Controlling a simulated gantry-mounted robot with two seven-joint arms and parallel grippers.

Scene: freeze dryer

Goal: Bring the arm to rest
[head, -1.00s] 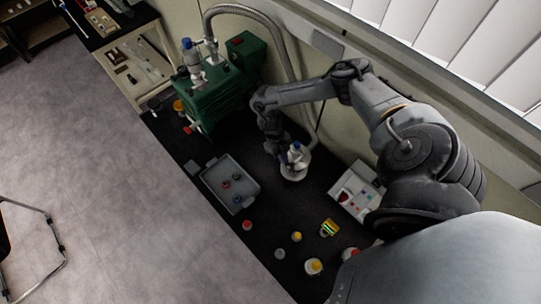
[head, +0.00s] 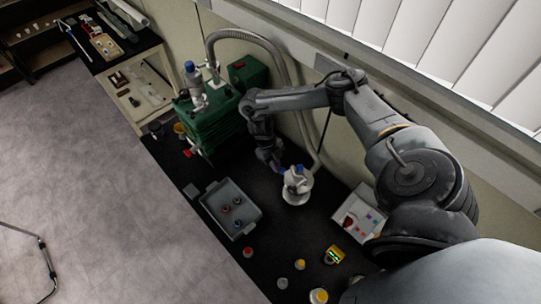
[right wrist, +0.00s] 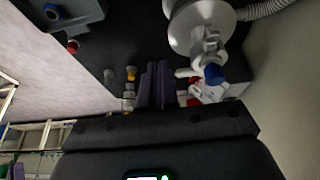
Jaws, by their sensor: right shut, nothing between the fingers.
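My right arm reaches across the dark bench in the head view. Its gripper (head: 274,161) points down just left of a white round device with a blue part on top (head: 297,187); I cannot tell from this view how far apart they are. In the right wrist view the two purple fingers (right wrist: 154,86) lie together, shut, with nothing held. The white device also shows there (right wrist: 205,30), up and to the right of the fingers. My left gripper is not in view.
A green pump (head: 212,122) with a grey hose stands behind. A grey tray (head: 214,216) holding small caps lies to the left, and a white box (head: 344,219) to the right. Several small capped containers (head: 300,264) stand in front.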

